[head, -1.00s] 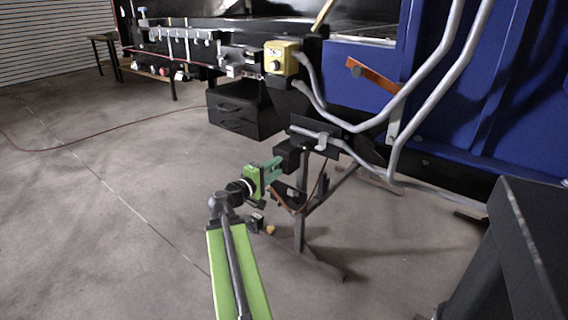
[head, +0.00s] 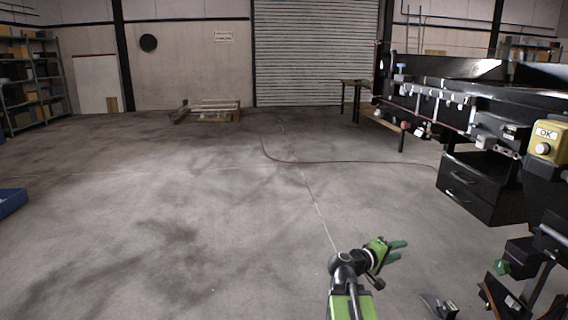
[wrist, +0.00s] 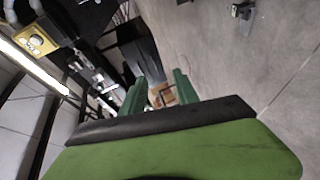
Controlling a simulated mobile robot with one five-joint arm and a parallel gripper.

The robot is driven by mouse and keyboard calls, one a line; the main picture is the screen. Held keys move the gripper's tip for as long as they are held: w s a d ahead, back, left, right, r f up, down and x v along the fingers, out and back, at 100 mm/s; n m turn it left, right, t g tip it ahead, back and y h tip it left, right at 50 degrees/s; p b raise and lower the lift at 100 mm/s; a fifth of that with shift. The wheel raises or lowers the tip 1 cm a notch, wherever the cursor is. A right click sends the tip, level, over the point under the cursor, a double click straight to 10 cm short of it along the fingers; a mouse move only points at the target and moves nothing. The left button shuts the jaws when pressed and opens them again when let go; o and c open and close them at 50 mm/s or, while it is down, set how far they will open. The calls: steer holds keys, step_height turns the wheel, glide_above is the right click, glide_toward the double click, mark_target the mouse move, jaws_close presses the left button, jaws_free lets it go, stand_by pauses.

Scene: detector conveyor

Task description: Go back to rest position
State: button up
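My gripper (head: 398,250) is at the lower right of the head view, at the end of my green arm, over bare floor. Its two green fingers point right and stand apart with nothing between them. In the wrist view the fingers (wrist: 158,92) also stand apart and empty. The conveyor machine (head: 470,105) is to the right of my gripper, apart from it. A yellow box with an OK label (head: 547,142) is mounted on it; it also shows at the upper left of the wrist view (wrist: 36,40).
A black drawer unit (head: 474,188) hangs under the conveyor. Dark stand parts (head: 525,275) are close to the right of my gripper. A red hose (head: 330,162) lies on the floor. Shelves (head: 35,80) stand at the far left. The floor at left and centre is wide open.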

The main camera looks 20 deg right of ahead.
steer(key=w+a+f+t+y, duration=0.1)
steer(key=w+a+f+y, duration=0.15)
steer(key=a, duration=0.45)
steer(key=w+a+f+y, duration=0.1)
steer(key=w+a+f, duration=0.3)
steer(key=a, duration=0.2)
steer(key=s+a+f+g+y, duration=0.15)
steer(key=a+f+y, duration=0.25)
steer(key=a, duration=0.7)
steer(key=s+a+f+g+y, duration=0.15)
steer(key=a+f+y, duration=0.3)
steer(key=a, duration=0.55)
steer(key=s+a+f+y, duration=0.3)
steer(key=a+f+y, duration=0.1)
steer(key=a, duration=0.7)
step_height(320, 180, up, 31)
steer(key=p, duration=3.1)
steer(key=shift+w+d, duration=0.15)
steer(key=shift+f, duration=0.15)
